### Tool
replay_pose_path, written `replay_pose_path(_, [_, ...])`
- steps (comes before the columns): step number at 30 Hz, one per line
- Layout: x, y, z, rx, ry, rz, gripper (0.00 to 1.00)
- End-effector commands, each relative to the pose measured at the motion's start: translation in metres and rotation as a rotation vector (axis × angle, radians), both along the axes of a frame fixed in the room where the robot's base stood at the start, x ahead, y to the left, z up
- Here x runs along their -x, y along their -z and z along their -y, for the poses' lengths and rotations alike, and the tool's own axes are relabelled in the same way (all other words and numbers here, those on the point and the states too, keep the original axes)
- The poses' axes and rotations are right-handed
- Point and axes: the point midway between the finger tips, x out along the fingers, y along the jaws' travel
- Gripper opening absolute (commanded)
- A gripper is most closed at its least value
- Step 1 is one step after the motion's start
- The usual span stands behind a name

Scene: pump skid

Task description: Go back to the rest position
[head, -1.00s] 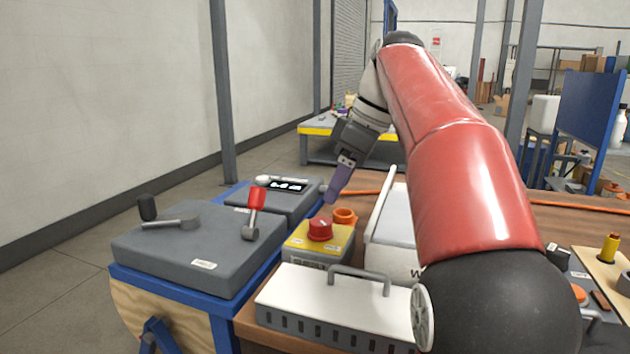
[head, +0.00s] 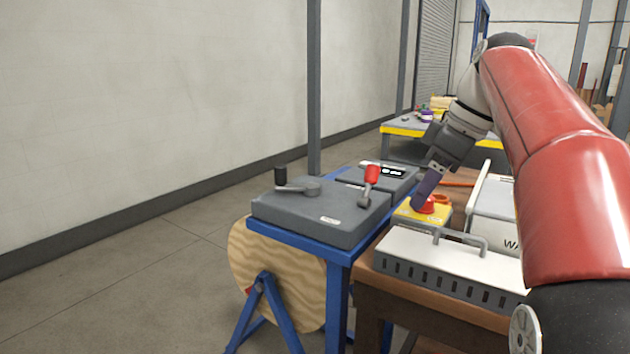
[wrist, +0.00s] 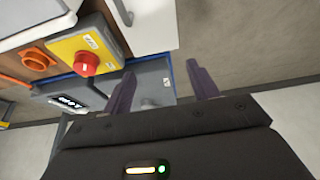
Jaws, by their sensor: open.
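My gripper (head: 427,188) hangs from my red arm in the head view, beside the red mushroom button (head: 428,207) on its yellow-topped box (head: 407,213). In the wrist view my gripper (wrist: 160,84) shows two purple fingers spread apart with nothing between them. The red button (wrist: 86,63) and its yellow plate (wrist: 70,45) lie up and left of the fingers there. Whether the fingers are clear of the button cannot be told from the head view alone, but the wrist view shows them apart from it.
A grey box with a red-handled lever (head: 370,180) and a black-knobbed crank (head: 281,178) stands on a blue frame (head: 340,252). A white vented cover with a handle (head: 450,268) lies on the wooden bench (head: 435,305). The floor at left (head: 160,270) is clear.

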Motion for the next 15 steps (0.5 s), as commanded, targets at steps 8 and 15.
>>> replay_pose_path(8, [0.014,0.008,-0.004,-0.004,0.090,-0.008,0.59])
replay_pose_path(15, [0.035,0.023,-0.008,-0.008,0.221,-0.018,0.59])
